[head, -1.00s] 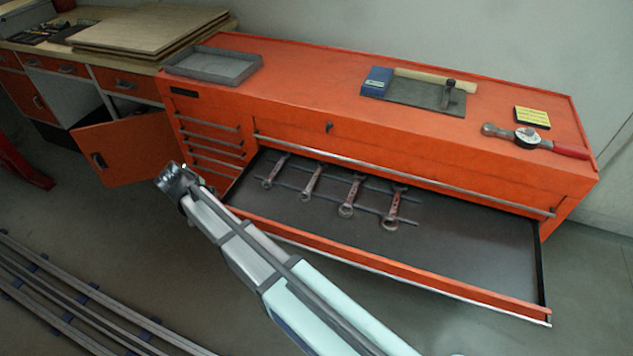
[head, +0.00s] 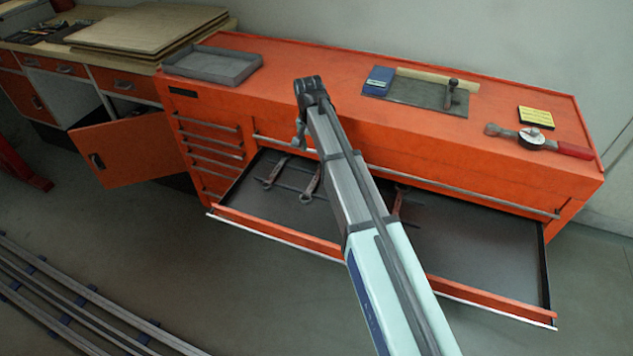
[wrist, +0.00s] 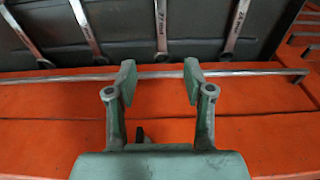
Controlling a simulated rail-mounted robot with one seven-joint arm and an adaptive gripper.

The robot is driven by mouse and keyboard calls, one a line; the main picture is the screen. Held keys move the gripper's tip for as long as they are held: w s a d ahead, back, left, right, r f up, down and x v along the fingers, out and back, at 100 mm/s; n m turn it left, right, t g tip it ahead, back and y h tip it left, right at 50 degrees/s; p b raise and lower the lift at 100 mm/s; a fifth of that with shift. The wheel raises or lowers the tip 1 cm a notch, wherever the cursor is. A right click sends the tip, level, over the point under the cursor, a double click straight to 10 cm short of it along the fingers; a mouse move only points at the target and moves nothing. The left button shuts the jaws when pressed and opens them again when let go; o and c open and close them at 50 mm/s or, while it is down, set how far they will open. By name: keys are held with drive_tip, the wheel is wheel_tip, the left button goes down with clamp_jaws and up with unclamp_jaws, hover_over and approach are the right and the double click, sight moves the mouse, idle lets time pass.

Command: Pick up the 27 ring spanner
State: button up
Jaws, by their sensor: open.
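My gripper (wrist: 159,80) is open and empty. Its two fingers stand apart on either side of the spanner's line, short of its end, over the drawer handle bar. In the head view my gripper (head: 299,138) is above the drawer's back edge, by the cabinet front.
My arm hides part of the row in the head view. The drawer's right half (head: 480,250) is empty.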

drive_tip(key=p, duration=0.2)
hover_over(314, 180)
drive_tip(key=f, duration=1)
drive_tip(key=shift+s+d+f, duration=0.1)
drive_tip(key=shift+s+f, duration=0.25)
drive_tip(key=shift+s, duration=0.05)
drive_tip(key=shift+w+f+p, duration=0.15)
drive_tip(key=shift+f+p, duration=0.5)
drive_tip(key=shift+f, duration=0.65)
drive_tip(key=shift+w+f+p, duration=0.1)
drive_tip(key=shift+f+p, duration=0.55)
drive_tip(key=shift+f, duration=0.65)
clamp_jaws()
